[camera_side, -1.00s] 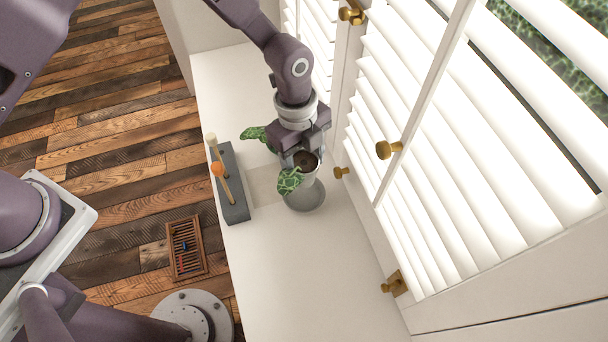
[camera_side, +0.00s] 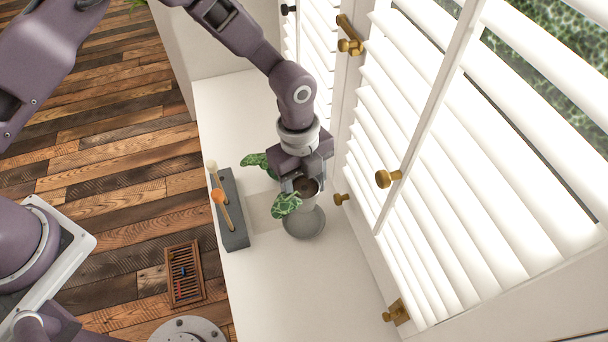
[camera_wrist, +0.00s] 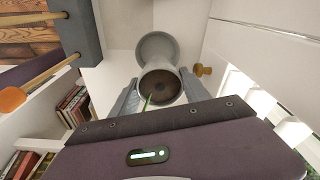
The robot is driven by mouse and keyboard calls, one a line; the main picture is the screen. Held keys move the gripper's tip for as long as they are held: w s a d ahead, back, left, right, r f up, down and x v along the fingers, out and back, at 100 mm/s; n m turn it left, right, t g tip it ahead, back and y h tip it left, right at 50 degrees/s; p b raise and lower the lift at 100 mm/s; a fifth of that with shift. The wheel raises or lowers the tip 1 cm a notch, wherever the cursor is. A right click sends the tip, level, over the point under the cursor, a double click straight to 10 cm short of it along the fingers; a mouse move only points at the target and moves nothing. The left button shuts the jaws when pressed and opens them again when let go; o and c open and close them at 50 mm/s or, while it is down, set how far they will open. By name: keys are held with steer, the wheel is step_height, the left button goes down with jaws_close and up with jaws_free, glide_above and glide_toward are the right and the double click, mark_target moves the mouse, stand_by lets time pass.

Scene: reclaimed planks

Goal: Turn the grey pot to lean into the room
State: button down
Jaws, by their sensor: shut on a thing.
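The grey pot (camera_side: 308,201) is between the fingers of my gripper (camera_side: 303,187), which is shut on it over the sill. Dark soil shows in its mouth in the wrist view (camera_wrist: 160,84). One patterned green leaf (camera_side: 286,204) hangs out at the front left and another (camera_side: 255,160) reaches out to the left, the room side.
A grey block (camera_side: 236,236) with wooden-handled tools (camera_side: 222,199) stands on the sill's left edge. White shutters (camera_side: 450,170) with brass knobs (camera_side: 388,179) close in on the right. The near part of the white sill (camera_side: 275,295) is clear.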

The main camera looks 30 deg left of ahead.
mark_target(304, 203)
steer(key=shift+m, duration=0.8)
step_height(304, 203, down, 5)
steer(key=shift+s+f, duration=0.15)
steer(key=shift+f, duration=1.4)
steer(key=shift+c, duration=2.3)
jaws_free()
